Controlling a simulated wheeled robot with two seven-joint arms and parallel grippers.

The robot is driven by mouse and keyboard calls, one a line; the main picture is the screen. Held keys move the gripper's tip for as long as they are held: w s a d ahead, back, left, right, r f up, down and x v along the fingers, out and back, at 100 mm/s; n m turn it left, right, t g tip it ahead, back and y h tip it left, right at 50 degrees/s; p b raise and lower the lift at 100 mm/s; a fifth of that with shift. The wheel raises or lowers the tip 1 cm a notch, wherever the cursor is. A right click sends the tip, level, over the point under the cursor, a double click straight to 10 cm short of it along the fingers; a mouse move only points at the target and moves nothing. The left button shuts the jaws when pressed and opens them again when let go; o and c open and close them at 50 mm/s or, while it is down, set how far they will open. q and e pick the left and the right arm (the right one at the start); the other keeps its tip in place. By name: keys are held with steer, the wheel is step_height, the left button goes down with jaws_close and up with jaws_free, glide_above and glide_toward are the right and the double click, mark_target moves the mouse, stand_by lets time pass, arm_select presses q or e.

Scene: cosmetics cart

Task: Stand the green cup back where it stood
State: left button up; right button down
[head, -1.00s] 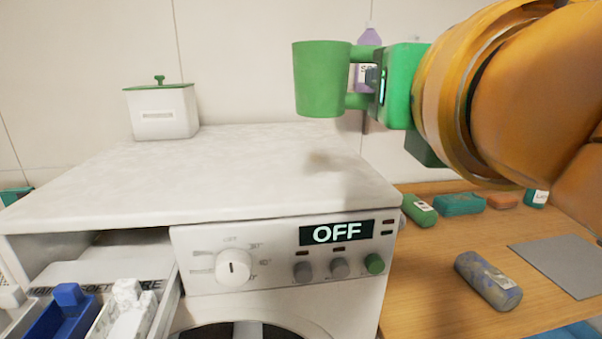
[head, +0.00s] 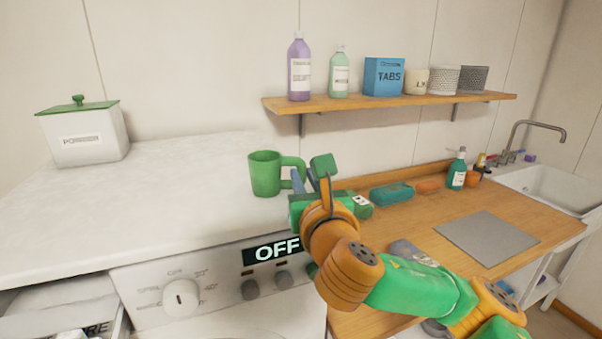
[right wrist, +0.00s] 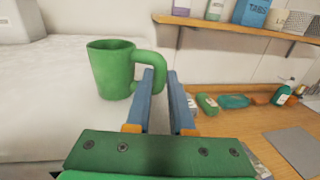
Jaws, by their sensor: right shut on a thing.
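The green cup (head: 264,174) is upright at the right edge of the washing machine's white top (head: 180,180), with its handle toward the right. I cannot tell whether its base touches the top. My right gripper (head: 308,178) comes from the right and is shut on the cup's handle. In the right wrist view, the cup (right wrist: 111,70) is left of the two blue fingers, and its handle (right wrist: 150,57) is at their tips. My left gripper is not in view.
A white box (head: 85,140) with a green lid stands at the back left of the machine top. A wooden shelf (head: 390,103) with bottles and boxes is behind. A wooden counter (head: 420,215) with several small items and a sink (head: 545,187) are to the right. The middle of the top is clear.

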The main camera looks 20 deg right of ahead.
steer(key=shift+f, duration=0.1)
steer(key=c, duration=1.2)
jaws_free()
steer(key=shift+f, duration=0.1)
steer(key=o, duration=0.4)
